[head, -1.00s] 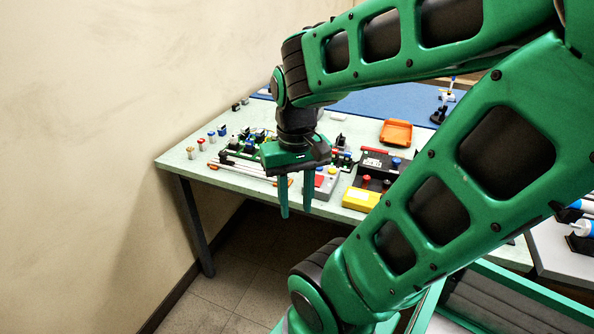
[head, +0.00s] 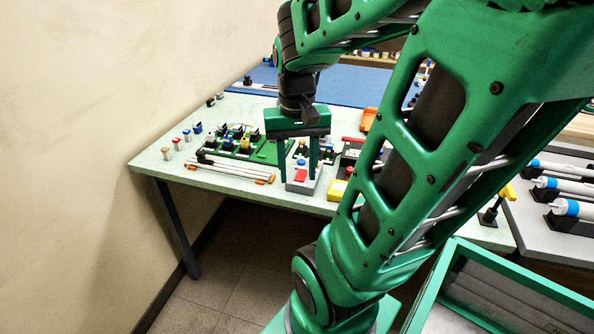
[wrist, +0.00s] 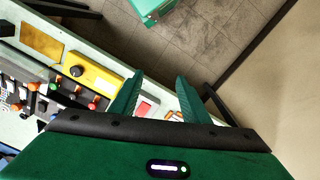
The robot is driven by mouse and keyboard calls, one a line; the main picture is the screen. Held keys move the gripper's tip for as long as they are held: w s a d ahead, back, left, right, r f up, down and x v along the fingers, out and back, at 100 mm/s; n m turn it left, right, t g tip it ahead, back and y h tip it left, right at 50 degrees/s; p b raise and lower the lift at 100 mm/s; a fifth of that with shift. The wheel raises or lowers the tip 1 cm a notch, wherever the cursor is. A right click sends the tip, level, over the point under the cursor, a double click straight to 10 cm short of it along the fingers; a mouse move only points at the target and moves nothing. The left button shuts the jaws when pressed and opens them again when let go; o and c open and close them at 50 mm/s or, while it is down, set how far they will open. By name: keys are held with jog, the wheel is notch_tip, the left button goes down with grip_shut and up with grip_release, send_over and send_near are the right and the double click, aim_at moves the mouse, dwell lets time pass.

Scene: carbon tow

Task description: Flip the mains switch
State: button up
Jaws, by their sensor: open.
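A grey box with a red switch (head: 300,174) sits near the front edge of the pale green workbench; I take it to be the mains switch. My gripper (head: 298,180) is open and empty, pointing down with its two fingers seen on either side of the red part in the head view. In the wrist view the red switch (wrist: 145,108) shows between the fingers of my gripper (wrist: 159,78), closer to the left one. I cannot tell the height of the fingertips above the box, and no contact is visible.
A yellow box (head: 338,190) with a dark knob stands just right of the switch box. A green circuit board (head: 245,146) and rods with orange ends (head: 235,170) lie to the left. An orange tray (head: 368,118) is behind. Open floor lies in front of the bench.

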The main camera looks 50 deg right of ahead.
aim_at(300, 177)
jog(key=w+d+f+m, duration=0.1)
jog(key=w+d+m, duration=0.4)
jog(key=w+d, duration=0.55)
jog(key=f, duration=0.3)
jog(key=s+d+f, duration=0.1)
jog(key=f, duration=0.6)
jog(key=shift+s+d+f, duration=0.25)
jog(key=shift+s+f, duration=0.1)
